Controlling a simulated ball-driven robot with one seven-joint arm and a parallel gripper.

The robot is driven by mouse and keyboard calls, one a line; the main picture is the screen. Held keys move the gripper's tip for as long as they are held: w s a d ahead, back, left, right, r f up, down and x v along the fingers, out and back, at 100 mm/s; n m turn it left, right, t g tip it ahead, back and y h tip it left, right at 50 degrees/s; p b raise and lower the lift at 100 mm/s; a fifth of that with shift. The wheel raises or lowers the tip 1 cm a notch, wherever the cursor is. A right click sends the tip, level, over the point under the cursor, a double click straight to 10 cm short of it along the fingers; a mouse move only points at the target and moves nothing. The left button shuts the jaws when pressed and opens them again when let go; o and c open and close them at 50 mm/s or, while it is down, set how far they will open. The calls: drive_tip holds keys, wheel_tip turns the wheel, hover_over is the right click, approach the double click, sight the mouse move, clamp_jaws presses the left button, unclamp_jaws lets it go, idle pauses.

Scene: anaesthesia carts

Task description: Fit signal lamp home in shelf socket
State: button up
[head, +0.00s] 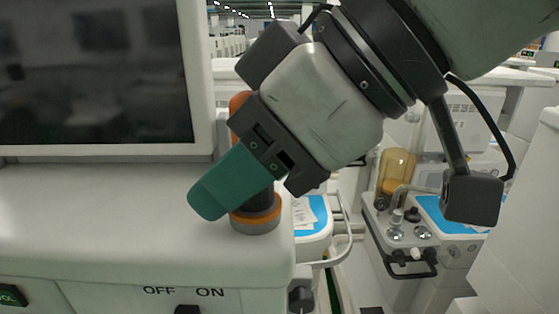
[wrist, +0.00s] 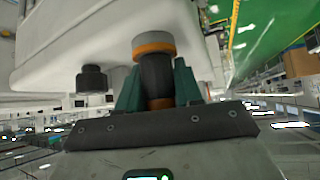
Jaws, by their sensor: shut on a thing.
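The signal lamp has an orange end (head: 238,103) above my gripper and a dark body (head: 264,198) below it. My gripper (head: 226,187) has teal fingers and is shut around the lamp, reaching in from the upper right. The shelf socket (head: 256,222), a grey ring with an orange band, stands on the white shelf near its right front corner. The lamp stands roughly upright, its dark lower end at the socket's ring. The wrist view also shows the lamp (wrist: 157,75) between the fingers, lined up with the socket (wrist: 153,43). The fingers hide the lamp's middle; how deep it sits cannot be told.
A large dark screen (head: 95,75) stands behind the shelf (head: 110,215) at left. A black knob (head: 188,309) and ON/OFF lettering are on the front face. Another cart with an amber canister (head: 397,170) stands at right. The shelf left of the socket is clear.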

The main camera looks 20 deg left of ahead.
drive_tip(key=o, duration=1.1)
drive_tip(key=b+v, duration=0.1)
drive_tip(key=v, duration=0.9)
drive_tip(key=shift+w+d+r, duration=0.1)
drive_tip(key=shift+d+r, duration=0.1)
drive_tip(key=shift+r, duration=0.05)
